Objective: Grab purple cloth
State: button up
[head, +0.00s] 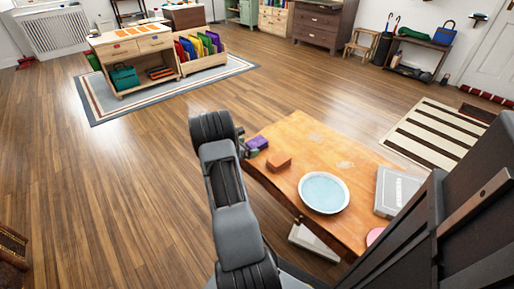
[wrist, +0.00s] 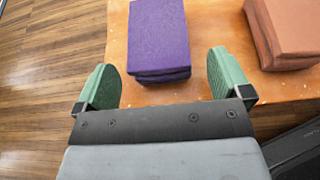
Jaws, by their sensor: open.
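The purple cloth (head: 257,143) is a small folded stack at the left edge of the wooden table (head: 310,145) in the head view. In the wrist view the purple cloth (wrist: 158,40) lies on the tabletop at top centre. My gripper (wrist: 165,82) is open, with its green fingertips apart. The cloth lies just beyond the fingertips, roughly centred between them, and nothing is held. In the head view my gripper is mostly hidden behind my arm, close to the table's left edge.
A folded brown cloth (head: 278,162) lies right of the purple one; it also shows in the wrist view (wrist: 285,35). A round white-rimmed, pale blue dish (head: 324,192), a grey box (head: 396,191) and a pink item (head: 374,236) are on the table. Floor to the left is clear.

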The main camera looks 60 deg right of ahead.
jog(key=shift+x, duration=1.2)
jog(key=shift+c, duration=0.3)
jog(key=c, duration=1)
jog(key=shift+o, duration=0.2)
